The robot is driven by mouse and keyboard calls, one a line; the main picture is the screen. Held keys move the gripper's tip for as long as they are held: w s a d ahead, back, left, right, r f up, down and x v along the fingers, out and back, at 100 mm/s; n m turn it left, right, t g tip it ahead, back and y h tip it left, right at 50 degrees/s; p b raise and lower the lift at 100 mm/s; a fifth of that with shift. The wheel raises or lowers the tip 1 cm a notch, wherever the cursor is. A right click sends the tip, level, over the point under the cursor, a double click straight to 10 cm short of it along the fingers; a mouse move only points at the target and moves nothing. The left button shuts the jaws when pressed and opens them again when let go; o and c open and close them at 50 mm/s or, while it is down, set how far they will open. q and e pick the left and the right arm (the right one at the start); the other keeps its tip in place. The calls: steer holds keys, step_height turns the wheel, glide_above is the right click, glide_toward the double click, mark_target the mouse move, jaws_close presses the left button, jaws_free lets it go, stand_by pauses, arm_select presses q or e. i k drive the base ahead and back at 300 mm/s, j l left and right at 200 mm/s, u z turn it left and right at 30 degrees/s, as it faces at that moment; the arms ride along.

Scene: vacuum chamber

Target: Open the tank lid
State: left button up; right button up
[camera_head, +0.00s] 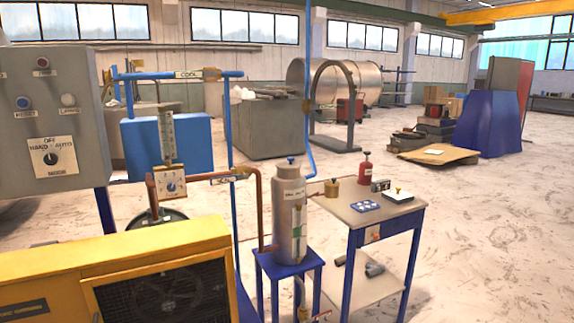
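A grey metal tank (289,225) stands upright on a small blue stand (290,262) at the centre front. It has a narrowed shoulder, a label and a small blue knob (291,161) on top. Farther back, a large horizontal metal cylinder (367,82) lies behind a dark arched frame (357,78). I cannot tell which of these carries the tank lid, or how a lid stands. Neither of my grippers is in view.
A grey control panel (88,95) and a yellow compressor-like unit (60,292) fill the left. Pipes run to the tank. A small table (425,200) right of it holds a red bottle (365,168) and small items. The floor (500,240) at right is clear.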

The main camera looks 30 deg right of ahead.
mark_target(289, 164)
steer(key=i+l+z, duration=0.3)
steer(key=i+l, duration=0.5)
